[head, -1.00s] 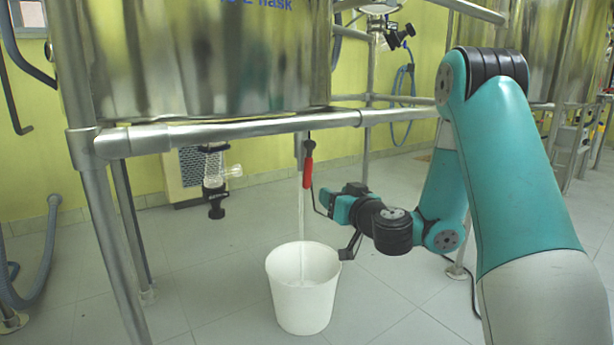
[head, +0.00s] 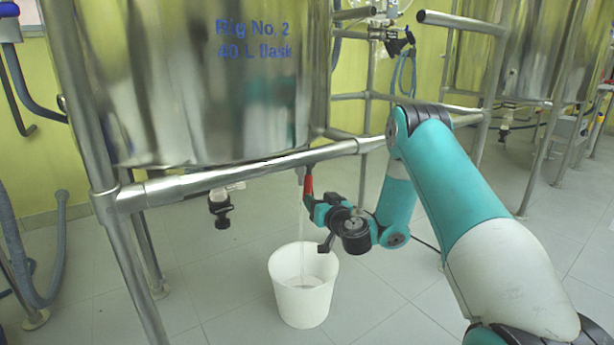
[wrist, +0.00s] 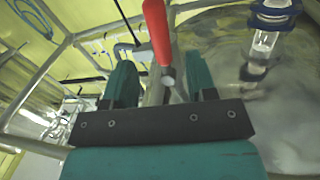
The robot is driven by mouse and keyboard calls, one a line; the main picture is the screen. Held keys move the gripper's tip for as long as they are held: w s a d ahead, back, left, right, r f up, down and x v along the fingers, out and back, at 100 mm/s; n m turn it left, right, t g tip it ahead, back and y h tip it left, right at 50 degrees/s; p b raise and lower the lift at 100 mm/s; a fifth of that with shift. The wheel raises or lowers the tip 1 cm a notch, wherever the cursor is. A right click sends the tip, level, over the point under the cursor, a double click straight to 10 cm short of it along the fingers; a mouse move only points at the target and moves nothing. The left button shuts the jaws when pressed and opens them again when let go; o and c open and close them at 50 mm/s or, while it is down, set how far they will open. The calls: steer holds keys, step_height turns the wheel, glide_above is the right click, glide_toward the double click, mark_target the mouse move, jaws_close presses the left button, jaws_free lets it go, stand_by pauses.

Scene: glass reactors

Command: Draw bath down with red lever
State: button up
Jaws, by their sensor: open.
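The red lever (head: 308,186) hangs under the steel bath (head: 215,110), at the drain above the white bucket (head: 303,305). A thin stream of water runs from the drain into the bucket. My gripper (head: 312,207) is at the lower end of the lever, open. In the wrist view the red lever (wrist: 157,32) stands between and just beyond the two teal fingers (wrist: 160,88). I cannot tell whether either finger touches it. The drain valve's body is mostly hidden behind the frame rail.
The steel frame rail (head: 240,175) runs just above my gripper. A glass outlet with a black valve (head: 220,208) hangs to the left. A grey hose (head: 45,270) lies far left. The floor around the bucket is clear.

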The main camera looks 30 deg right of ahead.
mark_target(309, 191)
steer(key=shift+w+d+p, duration=0.15)
steer(key=shift+w+p, duration=0.45)
steer(key=shift+w, duration=0.7)
steer(key=shift+w+d+p, duration=0.2)
steer(key=shift+w+p, duration=0.4)
steer(key=shift+w, duration=0.65)
steer(key=shift+w+d+p, duration=0.15)
steer(key=shift+w+p, duration=0.45)
steer(key=shift+w, duration=0.7)
jaws_close()
